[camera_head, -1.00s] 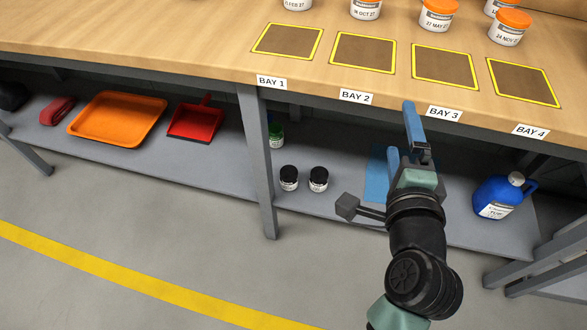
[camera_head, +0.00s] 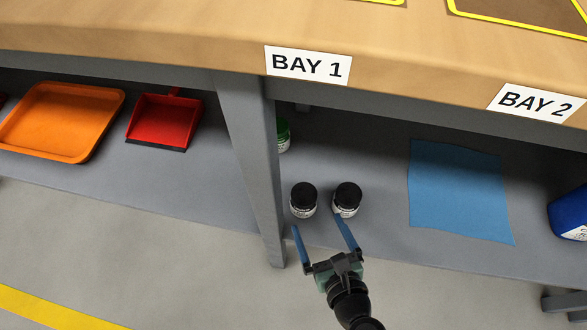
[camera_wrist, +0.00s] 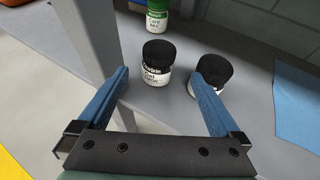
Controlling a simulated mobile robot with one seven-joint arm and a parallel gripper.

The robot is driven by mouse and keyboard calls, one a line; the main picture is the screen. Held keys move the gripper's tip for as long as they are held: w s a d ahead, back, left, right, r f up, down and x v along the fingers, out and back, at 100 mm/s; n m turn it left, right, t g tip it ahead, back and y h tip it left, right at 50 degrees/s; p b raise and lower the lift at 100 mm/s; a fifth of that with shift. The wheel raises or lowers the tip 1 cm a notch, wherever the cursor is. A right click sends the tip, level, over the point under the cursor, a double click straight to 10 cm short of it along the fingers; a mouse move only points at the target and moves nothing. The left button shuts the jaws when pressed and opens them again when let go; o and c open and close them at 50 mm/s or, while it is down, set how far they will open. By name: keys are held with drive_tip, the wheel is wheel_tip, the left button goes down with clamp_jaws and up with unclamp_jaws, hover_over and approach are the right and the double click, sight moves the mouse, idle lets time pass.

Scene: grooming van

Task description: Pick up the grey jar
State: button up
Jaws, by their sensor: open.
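Two small jars with black lids and white labels stand side by side on the grey lower shelf. The left jar (camera_head: 303,200) also shows in the wrist view (camera_wrist: 156,63), and so does the right jar (camera_head: 347,199) (camera_wrist: 211,80). No jar looks plainly grey; the labels are too small to read surely. My gripper (camera_head: 319,226) is open and empty, with blue fingers, just in front of the jars. In the wrist view the left jar appears between the fingertips (camera_wrist: 160,74), and the right finger partly covers the right jar.
A green-lidded jar (camera_head: 283,135) stands behind, partly hidden by the grey table leg (camera_head: 252,150). A blue cloth (camera_head: 457,190) lies to the right, beside a blue container (camera_head: 572,213). A red dustpan (camera_head: 164,121) and orange tray (camera_head: 60,120) lie left. The bench top (camera_head: 180,35) overhangs the shelf.

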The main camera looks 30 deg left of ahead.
sight(308, 206)
drive_tip(key=b+x, duration=0.4)
drive_tip(key=x, duration=0.3)
drive_tip(key=shift+w+a+f, duration=0.1)
drive_tip(key=shift+w+a, duration=0.05)
drive_tip(key=shift+a, duration=0.05)
drive_tip(key=b+x, duration=0.4)
drive_tip(key=x, duration=0.1)
drive_tip(key=shift+w+a, duration=0.4)
drive_tip(key=shift+w, duration=0.05)
drive_tip(key=c, duration=1.4)
drive_tip(key=shift+c, duration=0.4)
